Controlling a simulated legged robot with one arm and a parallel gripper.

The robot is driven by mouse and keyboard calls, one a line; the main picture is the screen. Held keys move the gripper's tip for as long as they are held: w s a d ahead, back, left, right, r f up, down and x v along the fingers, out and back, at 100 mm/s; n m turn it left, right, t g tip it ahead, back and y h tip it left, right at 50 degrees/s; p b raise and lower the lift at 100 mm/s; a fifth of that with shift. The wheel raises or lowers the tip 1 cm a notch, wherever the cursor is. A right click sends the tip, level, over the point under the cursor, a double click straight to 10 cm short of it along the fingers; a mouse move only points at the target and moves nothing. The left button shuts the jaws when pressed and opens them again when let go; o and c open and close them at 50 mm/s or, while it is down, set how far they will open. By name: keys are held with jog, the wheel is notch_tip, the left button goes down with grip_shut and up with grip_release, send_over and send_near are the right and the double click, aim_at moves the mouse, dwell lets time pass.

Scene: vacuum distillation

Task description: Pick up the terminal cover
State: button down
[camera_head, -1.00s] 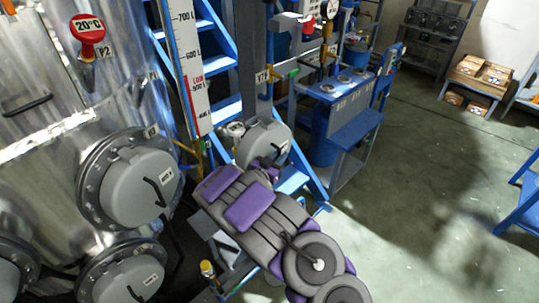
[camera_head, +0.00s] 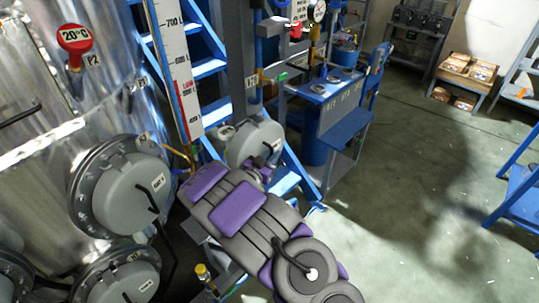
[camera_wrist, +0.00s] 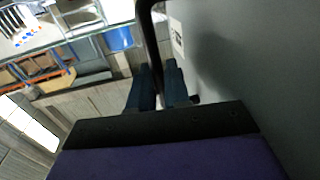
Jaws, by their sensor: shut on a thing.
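A grey round cover (camera_head: 250,143), which looks like the terminal cover, is just past the end of my arm in the head view. My gripper is hidden there by the arm's purple and grey links. In the wrist view the cover's smooth grey face (camera_wrist: 255,70) fills the right side. Its black bar handle (camera_wrist: 149,35) runs down between the two dark blue fingers of my gripper (camera_wrist: 161,85). The fingers are close together and shut on the handle. I cannot tell whether the cover touches anything behind it.
A steel tank with several grey round covers (camera_head: 133,190) stands at left. Blue stairs (camera_head: 212,68) rise behind the held cover. A blue bench (camera_head: 345,125) stands beyond it to the right. The floor at right (camera_head: 400,190) is mostly clear, with a blue frame (camera_head: 515,195) at its edge.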

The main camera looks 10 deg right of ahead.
jog(key=s+d+r+p, duration=0.1)
jog(key=s, duration=1.2)
jog(key=shift+s+r, duration=0.15)
jog(key=shift+s, duration=0.25)
jog(key=shift+d, duration=0.1)
jog(key=s+d+p, duration=0.9)
jog(key=s+p, duration=0.4)
jog(key=p, duration=0.2)
jog(key=shift+d+p, duration=0.2)
jog(key=shift+p, duration=0.1)
dwell(0.7)
dwell(0.4)
